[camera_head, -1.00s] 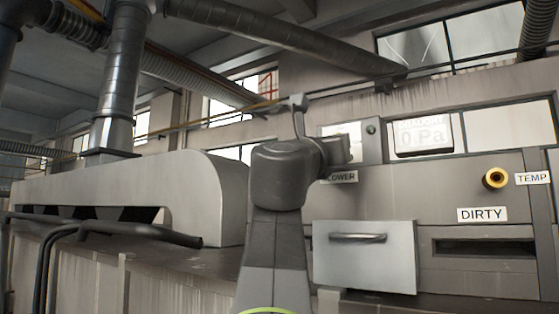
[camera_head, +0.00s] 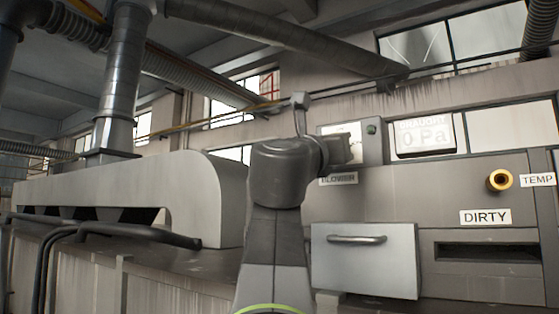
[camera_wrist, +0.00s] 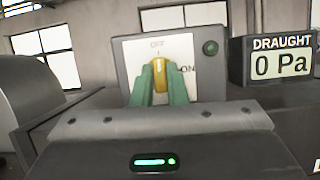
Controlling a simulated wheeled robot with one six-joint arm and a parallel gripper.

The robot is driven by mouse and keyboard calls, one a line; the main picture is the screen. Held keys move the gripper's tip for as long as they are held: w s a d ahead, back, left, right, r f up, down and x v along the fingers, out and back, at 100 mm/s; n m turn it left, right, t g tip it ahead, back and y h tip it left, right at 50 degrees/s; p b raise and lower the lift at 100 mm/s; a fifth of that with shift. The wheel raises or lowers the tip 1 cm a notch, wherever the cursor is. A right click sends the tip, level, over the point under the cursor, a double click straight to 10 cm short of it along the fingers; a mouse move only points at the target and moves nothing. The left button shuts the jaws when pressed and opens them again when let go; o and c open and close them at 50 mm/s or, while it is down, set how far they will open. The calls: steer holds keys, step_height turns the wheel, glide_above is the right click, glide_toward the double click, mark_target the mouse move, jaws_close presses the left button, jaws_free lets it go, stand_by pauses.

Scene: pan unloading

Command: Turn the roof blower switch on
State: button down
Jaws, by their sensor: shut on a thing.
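The blower switch is a yellow knob (camera_wrist: 159,72) on a white plate marked OFF at the top and ON at the right, in the wrist view. The knob stands upright, its white mark toward OFF. My gripper (camera_wrist: 160,80) has its two green fingers shut on the knob from either side. In the head view the switch box (camera_head: 372,140) shows beside my wrist, above the BLOWER label (camera_head: 338,180); my arm hides the knob there. A dark green lamp (camera_wrist: 210,47) sits at the box's upper right.
A draught display (camera_wrist: 282,62) right of the switch box reads 0 Pa. Below are a drawer front with a handle (camera_head: 364,262), a slot under the DIRTY label (camera_head: 485,216), and a yellow-ringed TEMP fitting (camera_head: 500,180).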

steer(key=shift+w+a+r+m+g+h+p, duration=0.1)
steer(key=shift+m+g+h+p, duration=0.45)
steer(key=shift+m+g, duration=2)
steer(key=shift+a+r+m+g+h+p, duration=0.2)
steer(key=shift+m+p, duration=0.7)
steer(key=shift+m, duration=3.8)
steer(key=shift+w+d+f+m+g+h+p, duration=0.1)
steer(key=shift+m+g+h+p, duration=0.45)
steer(key=shift+m+g, duration=2.05)
steer(key=shift+m+t, duration=1.15)
steer(key=c, duration=1.4)
jaws_free()
steer(key=shift+c, duration=0.2)
steer(key=b+v, duration=0.2)
steer(key=v, duration=1.2)
steer(key=shift+r, duration=0.25)
